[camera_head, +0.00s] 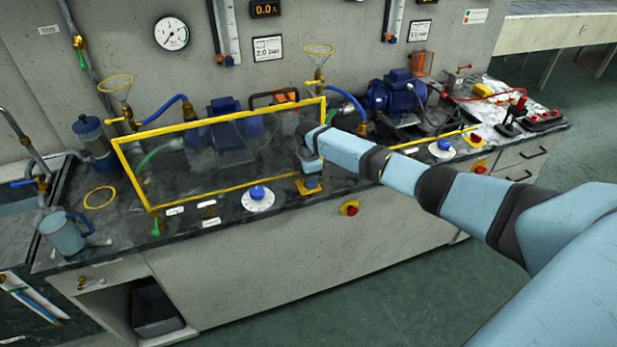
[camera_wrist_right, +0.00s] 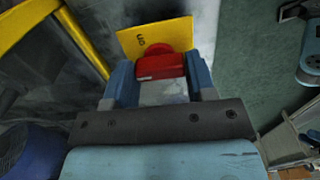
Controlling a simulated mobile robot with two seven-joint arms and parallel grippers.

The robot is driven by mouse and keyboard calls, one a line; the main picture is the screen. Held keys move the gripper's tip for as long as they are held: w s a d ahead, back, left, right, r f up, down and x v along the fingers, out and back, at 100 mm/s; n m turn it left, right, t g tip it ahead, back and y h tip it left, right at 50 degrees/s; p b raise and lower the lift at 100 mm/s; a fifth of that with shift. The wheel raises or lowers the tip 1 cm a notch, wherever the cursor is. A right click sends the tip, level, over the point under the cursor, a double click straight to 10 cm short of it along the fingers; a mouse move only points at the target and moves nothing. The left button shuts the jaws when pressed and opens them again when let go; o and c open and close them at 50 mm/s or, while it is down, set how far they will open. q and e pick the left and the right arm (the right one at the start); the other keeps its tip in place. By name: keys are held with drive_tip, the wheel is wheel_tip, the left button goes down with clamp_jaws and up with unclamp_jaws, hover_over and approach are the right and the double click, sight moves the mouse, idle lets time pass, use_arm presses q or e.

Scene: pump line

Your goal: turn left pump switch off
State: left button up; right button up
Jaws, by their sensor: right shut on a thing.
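The left pump switch has a red knob (camera_wrist_right: 160,66) on a yellow plate (camera_wrist_right: 181,30) marked "on" in the right wrist view; the lettering reads upside down there. My right gripper (camera_wrist_right: 160,75) has its two blue fingers on either side of the red knob and is shut on it. In the head view the right gripper (camera_head: 311,182) points down at the yellow plate (camera_head: 301,189) on the counter's front edge, and it hides the knob. The left pump (camera_head: 228,125) is behind a clear guard with a yellow frame (camera_head: 218,118). My left gripper is not in view.
The guard frame stands close to the right gripper on its left. A white dial with a blue knob (camera_head: 258,199) lies to the left.

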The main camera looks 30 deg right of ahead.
idle(0.5)
drive_tip(key=o, duration=0.9)
drive_tip(key=shift+o, duration=0.2)
drive_tip(key=shift+r, duration=0.1)
wheel_tip(320, 180, up, 14)
